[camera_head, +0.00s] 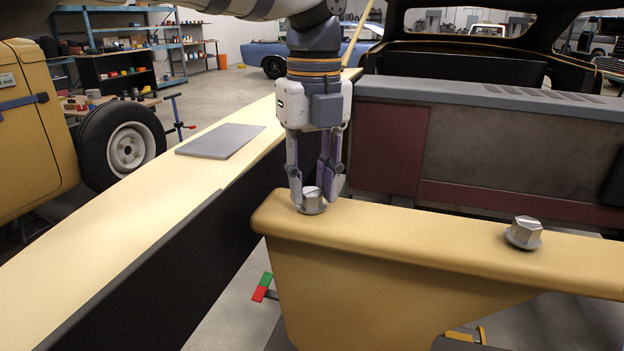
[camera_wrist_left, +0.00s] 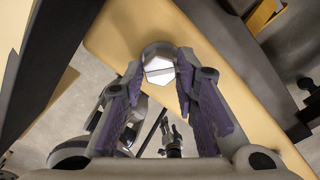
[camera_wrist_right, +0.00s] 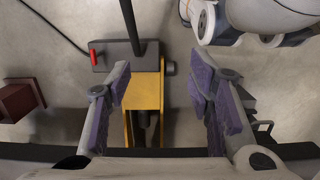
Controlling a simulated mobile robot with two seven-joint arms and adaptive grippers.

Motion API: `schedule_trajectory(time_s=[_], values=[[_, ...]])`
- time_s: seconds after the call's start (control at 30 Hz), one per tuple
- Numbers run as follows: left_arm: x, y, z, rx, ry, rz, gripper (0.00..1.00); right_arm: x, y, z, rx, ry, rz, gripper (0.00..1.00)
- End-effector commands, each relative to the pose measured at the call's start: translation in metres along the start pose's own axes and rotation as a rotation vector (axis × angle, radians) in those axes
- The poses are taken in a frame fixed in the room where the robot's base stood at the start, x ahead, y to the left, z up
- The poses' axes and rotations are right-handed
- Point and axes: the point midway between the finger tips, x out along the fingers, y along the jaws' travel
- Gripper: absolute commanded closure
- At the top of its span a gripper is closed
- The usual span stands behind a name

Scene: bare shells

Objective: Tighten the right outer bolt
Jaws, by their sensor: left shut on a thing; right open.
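Two hex-head bolts with flanges stand on the yellow panel (camera_head: 420,230) in the head view. The left bolt (camera_head: 313,203) sits near the panel's left end, and the right bolt (camera_head: 524,233) stands free further right. My left gripper (camera_head: 316,200) points down from above with its fingers around the left bolt's head. In the left wrist view, the hex head (camera_wrist_left: 158,70) shows between the purple finger pads, which are closed on it. My right gripper (camera_wrist_right: 163,95) is open and empty, seen only in the right wrist view, over the floor and a yellow stand.
A long cream fender (camera_head: 130,215) with a grey flat plate (camera_head: 221,140) on it runs along the left. A grey and dark red panel (camera_head: 470,150) stands behind the bolts. A yellow jack-like stand (camera_wrist_right: 145,95) is on the floor. The space above the right bolt is clear.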

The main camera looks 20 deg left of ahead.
Motion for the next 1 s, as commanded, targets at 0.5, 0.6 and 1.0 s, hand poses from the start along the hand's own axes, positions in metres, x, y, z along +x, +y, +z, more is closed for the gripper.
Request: schedule_trajectory(time_s=[0.5,0.6,1.0], values=[[-0.0054,0.0002,0.0005,0.485,-0.019,-0.01,1.0,-0.0009,0.0,-0.0008,0.0,0.003,0.0,0.52],[-0.0053,0.0004,0.0005,0.575,-0.021,-0.009,1.0,-0.0006,0.0,-0.0006,0.0,0.003,0.0,0.52],[-0.0052,0.0012,0.0004,0.838,-0.026,-0.006,1.0,0.0004,0.0,0.0003,0.0,-0.001,0.0,0.52]])
